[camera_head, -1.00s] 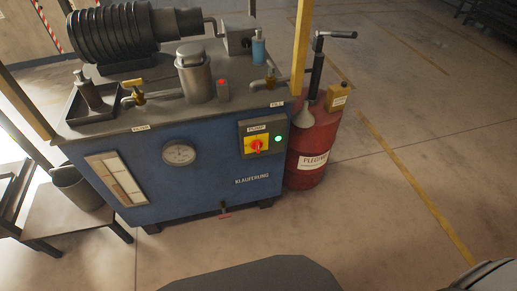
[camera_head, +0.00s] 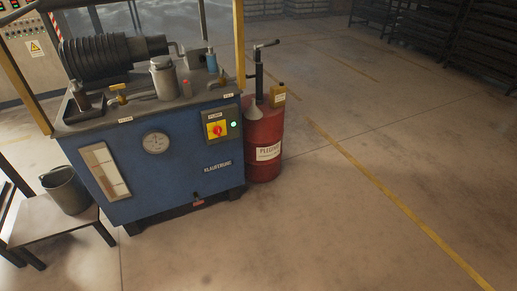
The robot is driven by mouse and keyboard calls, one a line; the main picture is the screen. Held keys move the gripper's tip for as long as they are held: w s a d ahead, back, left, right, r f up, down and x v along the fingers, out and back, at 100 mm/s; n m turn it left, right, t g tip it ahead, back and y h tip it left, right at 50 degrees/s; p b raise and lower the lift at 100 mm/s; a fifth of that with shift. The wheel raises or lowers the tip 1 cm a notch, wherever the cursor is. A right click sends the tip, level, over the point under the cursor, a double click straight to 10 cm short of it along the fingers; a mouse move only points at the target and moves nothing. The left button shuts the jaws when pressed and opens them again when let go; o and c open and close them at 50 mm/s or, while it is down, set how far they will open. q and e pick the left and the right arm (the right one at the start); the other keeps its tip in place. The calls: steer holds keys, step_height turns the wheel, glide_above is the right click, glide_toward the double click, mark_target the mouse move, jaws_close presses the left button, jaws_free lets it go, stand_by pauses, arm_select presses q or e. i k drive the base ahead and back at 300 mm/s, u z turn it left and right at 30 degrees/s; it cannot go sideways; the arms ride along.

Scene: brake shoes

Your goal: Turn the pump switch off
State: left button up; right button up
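The pump switch (camera_head: 217,130) is a red rotary knob on a yellow plate, under a "PUMP" label. It sits in a dark box at the upper right of the blue machine's front (camera_head: 170,182). A green lamp (camera_head: 234,124) beside the knob is lit. The knob's exact angle is too small to tell for sure. Neither of my grippers is in view.
A red drum (camera_head: 264,132) with a hand pump stands right of the machine. A low table (camera_head: 42,222) with a grey bucket (camera_head: 64,190) stands at left. A control cabinet (camera_head: 28,60) is behind. The floor (camera_head: 300,225) in front and to the right is clear.

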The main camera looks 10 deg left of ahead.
mark_target(218, 130)
steer(key=z, duration=0.85)
steer(key=i, duration=1.6)
steer(key=u, duration=0.75)
steer(key=i, duration=0.55)
steer(key=u, duration=0.5)
